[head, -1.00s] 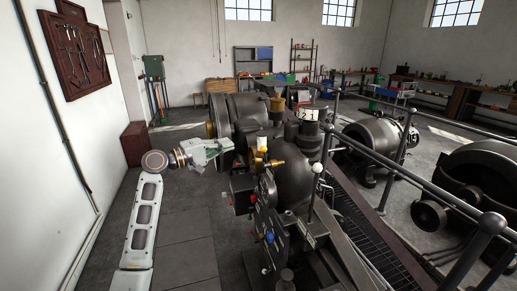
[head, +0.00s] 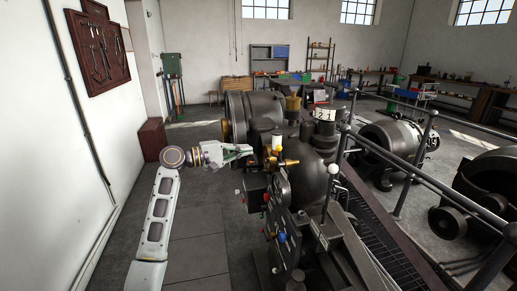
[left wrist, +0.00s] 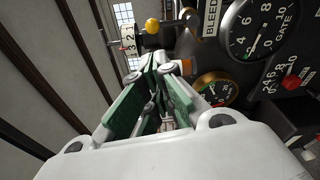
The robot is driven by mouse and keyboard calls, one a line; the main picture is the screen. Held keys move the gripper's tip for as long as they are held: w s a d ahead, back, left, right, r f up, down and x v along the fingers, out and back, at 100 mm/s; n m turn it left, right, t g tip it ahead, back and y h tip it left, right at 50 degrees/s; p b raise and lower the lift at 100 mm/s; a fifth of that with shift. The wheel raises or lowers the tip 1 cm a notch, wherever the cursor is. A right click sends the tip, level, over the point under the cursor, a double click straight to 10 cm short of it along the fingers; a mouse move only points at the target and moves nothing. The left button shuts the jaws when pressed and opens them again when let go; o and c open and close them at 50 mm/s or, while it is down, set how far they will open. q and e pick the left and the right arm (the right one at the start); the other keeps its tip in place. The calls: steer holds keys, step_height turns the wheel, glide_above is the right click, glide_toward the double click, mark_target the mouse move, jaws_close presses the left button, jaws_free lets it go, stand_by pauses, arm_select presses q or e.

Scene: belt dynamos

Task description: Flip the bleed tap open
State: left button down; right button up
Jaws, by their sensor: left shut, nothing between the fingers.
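The bleed tap appears in the left wrist view as a yellow ball knob (left wrist: 152,25) on a dark fitting, beside a plate lettered BLEED (left wrist: 211,18). In the head view, brass fittings (head: 285,162) sit on the machine near a white and yellow cylinder; which part is the tap is too small to tell. My left gripper (head: 250,151) reaches in from the left, close to these fittings. My right gripper is out of view.
A large gauge (left wrist: 262,28), a smaller brass-rimmed gauge (left wrist: 215,90) and a red button (left wrist: 291,82) lie right of the fingers. In the head view, a lever with a white ball (head: 333,169) and a railing (head: 350,130) stand right. The floor at left is clear.

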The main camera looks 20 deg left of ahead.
arm_select(q)
steer(key=p+x, duration=0.1)
steer(key=x, duration=0.8)
steer(key=shift+w+d+p, duration=0.25)
steer(key=shift+d+p, duration=0.05)
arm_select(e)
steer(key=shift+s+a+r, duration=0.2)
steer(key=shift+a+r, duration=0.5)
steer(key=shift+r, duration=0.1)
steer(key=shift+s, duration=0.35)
arm_select(q)
steer(key=shift+s, duration=0.1)
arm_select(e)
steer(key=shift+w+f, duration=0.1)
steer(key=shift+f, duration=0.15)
arm_select(q)
steer(key=shift+d+r+m+b, duration=0.1)
steer(key=shift+m+b, duration=0.2)
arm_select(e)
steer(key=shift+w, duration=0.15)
arm_select(q)
steer(key=shift+s, duration=0.1)
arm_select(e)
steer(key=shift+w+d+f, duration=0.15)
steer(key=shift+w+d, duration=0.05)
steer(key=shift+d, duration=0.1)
